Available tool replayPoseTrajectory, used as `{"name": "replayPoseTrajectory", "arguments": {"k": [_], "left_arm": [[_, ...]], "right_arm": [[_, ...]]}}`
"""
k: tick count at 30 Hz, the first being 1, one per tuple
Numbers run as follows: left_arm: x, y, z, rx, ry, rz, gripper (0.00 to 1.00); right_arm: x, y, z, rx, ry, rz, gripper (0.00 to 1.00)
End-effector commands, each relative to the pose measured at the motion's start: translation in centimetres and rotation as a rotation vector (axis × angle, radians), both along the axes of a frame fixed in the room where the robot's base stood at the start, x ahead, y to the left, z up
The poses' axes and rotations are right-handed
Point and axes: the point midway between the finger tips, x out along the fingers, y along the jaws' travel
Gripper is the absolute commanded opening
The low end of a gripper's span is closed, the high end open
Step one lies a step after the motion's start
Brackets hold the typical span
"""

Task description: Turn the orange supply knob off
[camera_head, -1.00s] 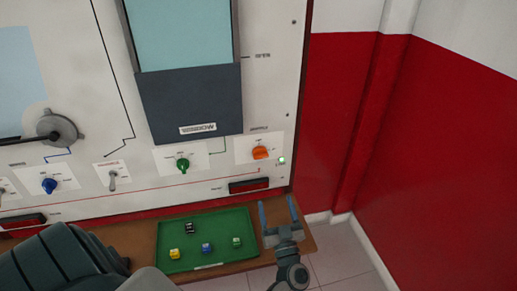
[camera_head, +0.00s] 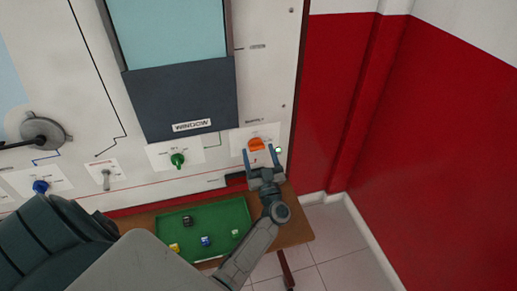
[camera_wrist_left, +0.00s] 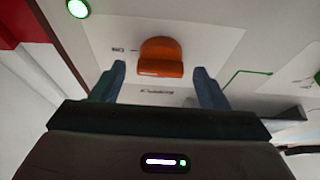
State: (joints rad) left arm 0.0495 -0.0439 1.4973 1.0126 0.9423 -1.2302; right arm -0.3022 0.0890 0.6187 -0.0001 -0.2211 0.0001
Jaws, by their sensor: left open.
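The orange supply knob (camera_head: 256,144) sits on a white label plate at the right of the panel. It also shows in the left wrist view (camera_wrist_left: 161,58), between and a little beyond the fingertips. My left gripper (camera_head: 262,154) is open, with one finger on each side of the knob's lower edge in the head view. In the wrist view its fingers (camera_wrist_left: 160,76) flank the knob with gaps on both sides, and I see no contact. A small green lit lamp (camera_head: 278,150) is beside the knob. My right gripper is not in view.
A green knob (camera_head: 178,160), a toggle switch (camera_head: 105,178) and a blue knob (camera_head: 41,186) line the panel to the left. Below, a green tray (camera_head: 190,218) with several small coloured pieces rests on a brown shelf. A red wall (camera_head: 430,130) stands at the right.

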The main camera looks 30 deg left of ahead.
Motion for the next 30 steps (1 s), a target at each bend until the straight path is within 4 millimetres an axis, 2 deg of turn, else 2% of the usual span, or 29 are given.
{"name": "replayPoseTrajectory", "arguments": {"k": [4, 12, 18, 19, 30], "left_arm": [[0.5, 0.6, 0.3, 0.000, 0.001, 0.000, 0.68], [0.5, 0.6, 0.2, -0.001, 0.001, 0.000, 0.66], [0.5, 0.6, 0.2, -0.001, 0.001, 0.000, 0.27], [0.5, 0.6, 0.2, -0.001, 0.001, 0.000, 0.23], [0.5, 0.6, 0.2, -0.040, -0.045, 0.001, 0.24]], "right_arm": [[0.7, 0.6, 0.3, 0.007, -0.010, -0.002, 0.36], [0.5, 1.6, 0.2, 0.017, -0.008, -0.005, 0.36], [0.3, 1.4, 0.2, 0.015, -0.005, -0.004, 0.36], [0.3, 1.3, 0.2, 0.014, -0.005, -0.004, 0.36], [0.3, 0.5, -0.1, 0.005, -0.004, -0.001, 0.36]]}}
